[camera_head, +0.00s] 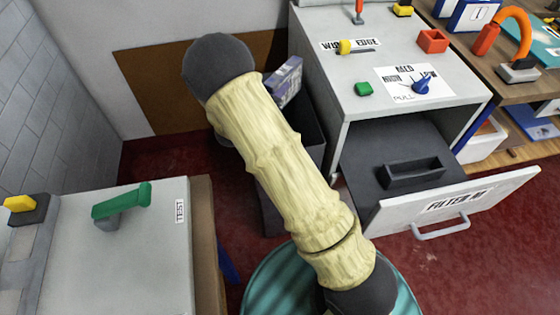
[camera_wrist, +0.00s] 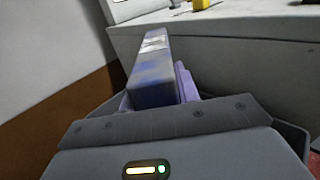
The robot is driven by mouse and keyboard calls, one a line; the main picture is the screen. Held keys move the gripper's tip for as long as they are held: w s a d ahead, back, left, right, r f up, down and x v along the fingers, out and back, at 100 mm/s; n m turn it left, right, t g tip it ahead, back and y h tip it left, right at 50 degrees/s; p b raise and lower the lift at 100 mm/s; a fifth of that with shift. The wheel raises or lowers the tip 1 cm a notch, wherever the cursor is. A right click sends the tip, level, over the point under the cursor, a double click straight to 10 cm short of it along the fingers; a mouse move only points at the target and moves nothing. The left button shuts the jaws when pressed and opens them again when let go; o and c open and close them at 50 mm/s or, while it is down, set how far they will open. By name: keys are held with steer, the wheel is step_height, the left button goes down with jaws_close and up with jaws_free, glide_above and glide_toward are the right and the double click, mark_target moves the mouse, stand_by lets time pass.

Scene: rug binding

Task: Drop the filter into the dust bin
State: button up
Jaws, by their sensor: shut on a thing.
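The filter is a long grey-blue block (camera_wrist: 153,72) with a pale patch near its far end and a purple part beside it. It stands out beyond my gripper (camera_wrist: 160,115), which is shut on it. In the head view part of the filter (camera_head: 286,80) shows just right of my arm, above the opening of the dust bin. The dust bin is a dark grey, open-topped box (camera_head: 310,132) standing on the red floor against the cabinet. My arm hides its left part and my gripper. A bit of the bin's rim (camera_wrist: 292,135) shows at the right in the wrist view.
A light grey cabinet (camera_head: 335,50) with a dial and labels stands right of the bin. Its filter drawer (camera_head: 465,200) is pulled out, with an empty dark slot (camera_head: 412,175). A grey bench (camera_head: 150,250) with a green lever is at lower left. A brown panel covers the wall behind.

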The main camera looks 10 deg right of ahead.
steer(key=shift+f+b, duration=0.4)
steer(key=shift+f, duration=0.5)
steer(key=o, duration=1.1)
steer(key=shift+o, duration=0.2)
steer(key=v, duration=0.7)
steer(key=shift+s+a+p, duration=0.2)
steer(key=shift+p, duration=0.1)
